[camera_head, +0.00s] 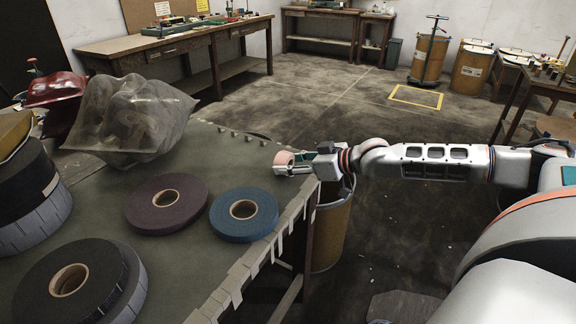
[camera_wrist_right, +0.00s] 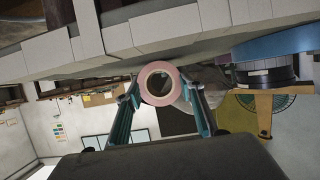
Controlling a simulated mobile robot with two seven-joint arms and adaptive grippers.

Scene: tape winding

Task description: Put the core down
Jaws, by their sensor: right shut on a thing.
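A small pinkish hollow core (camera_head: 284,158) is held by my right gripper (camera_head: 291,165) at the far right corner of the work table (camera_head: 205,255). The right wrist view shows the core (camera_wrist_right: 145,84) between the two fingers of the gripper (camera_wrist_right: 161,86), with its round opening facing the camera. The core is close to the table's taped edge (camera_wrist_right: 150,32). I cannot tell if it touches the table. My left gripper is not in view.
A blue tape roll (camera_head: 262,222) and a dark purple roll (camera_head: 180,200) lie flat on the table. A brown drum (camera_head: 332,230) stands below the table's right edge.

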